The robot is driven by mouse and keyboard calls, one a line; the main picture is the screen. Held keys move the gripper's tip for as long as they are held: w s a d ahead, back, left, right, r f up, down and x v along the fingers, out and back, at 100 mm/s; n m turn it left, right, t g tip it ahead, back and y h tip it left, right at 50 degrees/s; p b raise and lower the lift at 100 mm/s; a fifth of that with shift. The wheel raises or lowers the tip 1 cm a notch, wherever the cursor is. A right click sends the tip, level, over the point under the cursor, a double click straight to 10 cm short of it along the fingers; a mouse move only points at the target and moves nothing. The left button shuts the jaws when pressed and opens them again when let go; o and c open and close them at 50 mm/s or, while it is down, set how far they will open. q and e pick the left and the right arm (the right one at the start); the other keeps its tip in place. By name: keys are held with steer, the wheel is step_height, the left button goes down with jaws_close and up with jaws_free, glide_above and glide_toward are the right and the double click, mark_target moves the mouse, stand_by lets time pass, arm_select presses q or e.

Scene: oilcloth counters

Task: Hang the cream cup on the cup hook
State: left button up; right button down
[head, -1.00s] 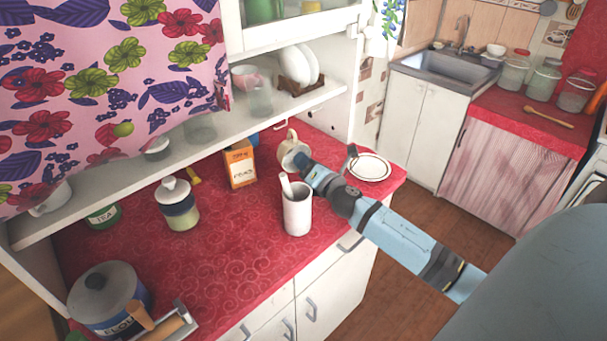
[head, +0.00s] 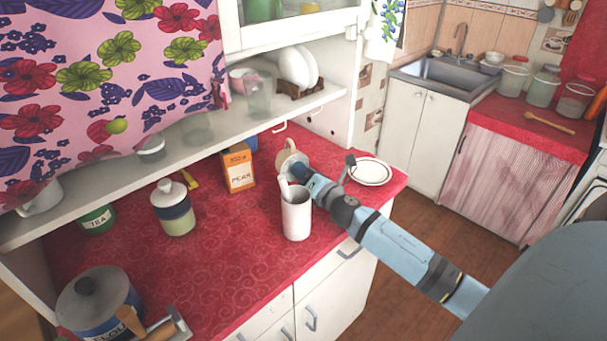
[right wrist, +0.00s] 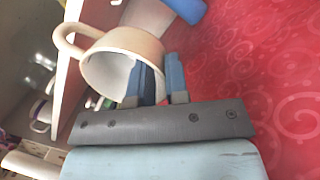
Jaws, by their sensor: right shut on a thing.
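The cream cup (head: 284,158) is in my right gripper (head: 299,171), over the back right of the red counter in the head view. In the right wrist view the gripper (right wrist: 161,80) is shut on the cup's wall, one finger inside the mouth and one outside. The cup (right wrist: 108,45) is tilted there, with its handle pointing left. The cup hook (head: 280,128) hangs under the shelf edge, just above and left of the cup in the head view; the two look apart. My left gripper is not in view.
A white utensil pot (head: 296,218) stands just in front of the gripper. A plate (head: 371,172) lies to the right, the orange box (head: 239,168) to the left. The shelf (head: 215,125) runs overhead. The front middle of the counter (head: 230,240) is clear.

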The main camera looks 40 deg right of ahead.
mark_target(290, 163)
steer(key=shift+w+a+r, duration=0.1)
steer(key=shift+w, duration=1.15)
steer(key=shift+w+a, duration=0.1)
steer(key=shift+w, duration=1.15)
steer(key=shift+w+a+b, duration=0.15)
steer(key=shift+w+b, duration=0.15)
steer(key=shift+w, duration=1.4)
steer(key=shift+d+b, duration=0.3)
steer(key=shift+d, duration=0.95)
steer(key=shift+w+d+f+b, duration=0.15)
steer(key=shift+d+f+b, duration=0.4)
steer(key=shift+f+b, duration=0.05)
steer(key=c, duration=1.1)
jaws_free()
steer(key=shift+o, duration=0.2)
